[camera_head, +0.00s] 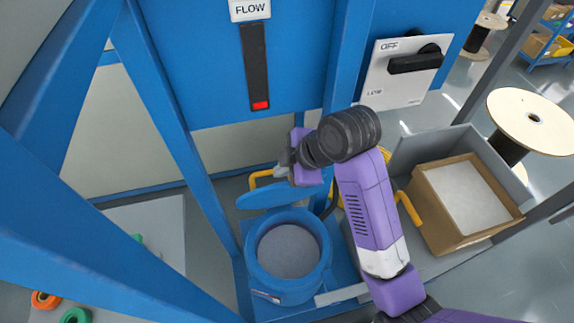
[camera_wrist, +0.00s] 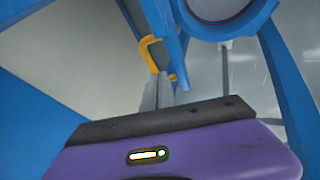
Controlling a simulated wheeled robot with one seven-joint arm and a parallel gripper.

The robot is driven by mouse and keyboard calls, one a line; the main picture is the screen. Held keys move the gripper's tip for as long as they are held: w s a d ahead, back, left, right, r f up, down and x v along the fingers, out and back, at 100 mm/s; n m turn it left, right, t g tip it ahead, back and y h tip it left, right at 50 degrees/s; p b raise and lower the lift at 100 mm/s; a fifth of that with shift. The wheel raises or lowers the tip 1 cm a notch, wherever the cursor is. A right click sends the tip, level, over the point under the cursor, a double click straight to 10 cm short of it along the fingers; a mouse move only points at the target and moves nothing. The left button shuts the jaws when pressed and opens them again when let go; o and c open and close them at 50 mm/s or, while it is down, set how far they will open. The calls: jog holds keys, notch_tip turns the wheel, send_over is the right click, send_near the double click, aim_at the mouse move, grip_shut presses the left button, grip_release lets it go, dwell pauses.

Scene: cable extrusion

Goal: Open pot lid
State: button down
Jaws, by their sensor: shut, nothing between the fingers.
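The blue pot (camera_head: 251,257) stands low inside the blue frame, its round mouth uncovered and grey material showing inside. The blue lid (camera_head: 268,196) is swung up at the far side of the pot, seen nearly edge-on. Its yellow handle (camera_head: 262,176) is on the lid's far side. In the wrist view the handle (camera_wrist: 150,52) is at upper centre, beside the lid (camera_wrist: 172,42), with part of the pot rim (camera_wrist: 218,38) at the top right. My gripper (camera_head: 282,171) is shut and empty, close to the lid and handle; I cannot tell whether it touches them.
Blue frame posts (camera_head: 165,110) rise left of the pot and behind it. A FLOW panel (camera_head: 257,65) and a white switch box (camera_head: 398,75) are above. A cardboard box (camera_head: 440,225) stands right of my arm. Green and orange rings (camera_head: 46,300) lie at lower left.

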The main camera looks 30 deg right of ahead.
jog(key=x, duration=0.5)
jog(key=w+d, duration=0.2)
jog(key=w, duration=0.4)
jog(key=shift+p, duration=0.3)
jog(key=shift+r, duration=0.25)
